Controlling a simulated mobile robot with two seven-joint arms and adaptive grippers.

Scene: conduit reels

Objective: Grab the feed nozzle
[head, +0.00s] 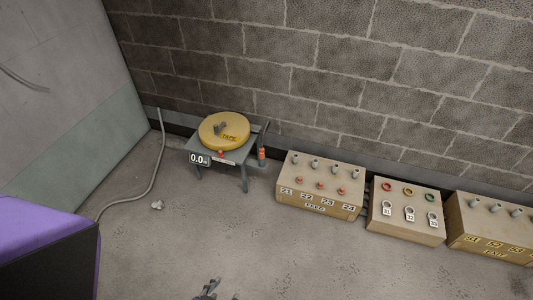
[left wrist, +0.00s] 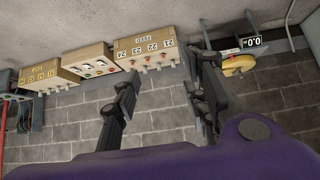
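A tan box marked FEED (head: 318,189) stands against the wall, with grey stubs on top and red-orange fittings above labels 21 to 24. It also shows upside down in the left wrist view (left wrist: 146,48). An orange and grey upright piece (head: 262,156) sits at the right side of a small grey table. I cannot tell for certain which part is the feed nozzle. My left gripper (head: 210,291) just shows at the bottom edge of the head view, well short of the boxes. In the left wrist view its fingers (left wrist: 167,82) are spread and empty. My right gripper is not in view.
The grey table (head: 239,153) carries a yellow reel (head: 212,138) and a 0.0 display (head: 199,159). A box with coloured rings (head: 398,226) and an EXIT box (head: 482,238) stand to the right. A pale hose (head: 155,175) lies at left. The middle floor is mostly clear.

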